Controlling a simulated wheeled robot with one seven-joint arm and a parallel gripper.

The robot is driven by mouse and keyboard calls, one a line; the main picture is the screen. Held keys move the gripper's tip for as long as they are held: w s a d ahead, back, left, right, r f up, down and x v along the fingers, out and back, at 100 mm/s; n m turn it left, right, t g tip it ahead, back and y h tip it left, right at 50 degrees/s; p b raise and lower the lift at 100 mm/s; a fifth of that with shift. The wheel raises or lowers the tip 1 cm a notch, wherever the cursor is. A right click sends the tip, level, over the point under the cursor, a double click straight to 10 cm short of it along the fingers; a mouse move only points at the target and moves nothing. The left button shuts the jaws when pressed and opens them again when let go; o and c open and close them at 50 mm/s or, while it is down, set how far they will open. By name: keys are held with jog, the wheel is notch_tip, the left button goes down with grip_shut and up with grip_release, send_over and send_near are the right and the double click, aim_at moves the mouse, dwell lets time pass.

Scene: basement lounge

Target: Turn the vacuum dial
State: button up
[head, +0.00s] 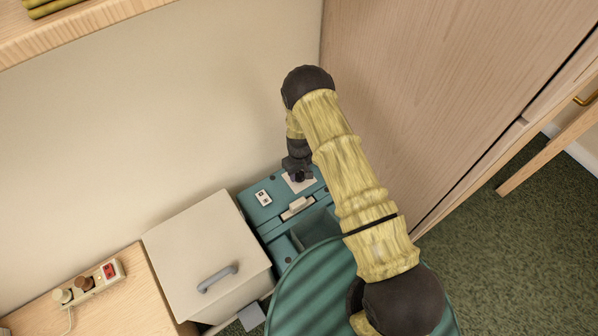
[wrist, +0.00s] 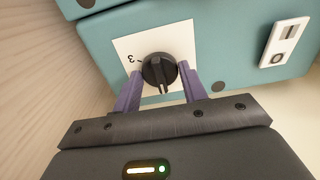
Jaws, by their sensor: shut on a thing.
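The vacuum dial is a round black knob (wrist: 158,71) on a white square plate (wrist: 131,46) on the teal machine (wrist: 222,45). A mark that looks like a 3 shows on the plate beside it. My gripper (wrist: 158,86) has its two purple fingers on either side of the knob and is shut on it. In the head view, my gripper (head: 297,168) reaches down onto the plate on the machine's top (head: 258,217). The knob itself is hidden there by my gripper.
A white switch with I and O marks (wrist: 285,42) sits near the dial plate. A cream box with a grey handle (head: 205,255) stands left of the machine. A power strip (head: 90,283) lies on a wooden surface. A wooden panel (head: 420,90) rises close on the right.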

aim_at(299, 173)
jog(key=shift+m, duration=0.3)
jog(key=m, duration=0.5)
jog(key=shift+r+m+p, duration=0.1)
jog(key=shift+m+p, duration=0.2)
jog(key=shift+p, duration=0.05)
jog(key=m, duration=0.5)
jog(key=shift+w+m, duration=0.1)
jog(key=shift+m, duration=0.2)
jog(key=o, duration=1)
jog(key=shift+r, duration=0.1)
notch_tip(299, 173, up, 17)
jog(key=p, duration=0.3)
jog(key=shift+p, duration=0.4)
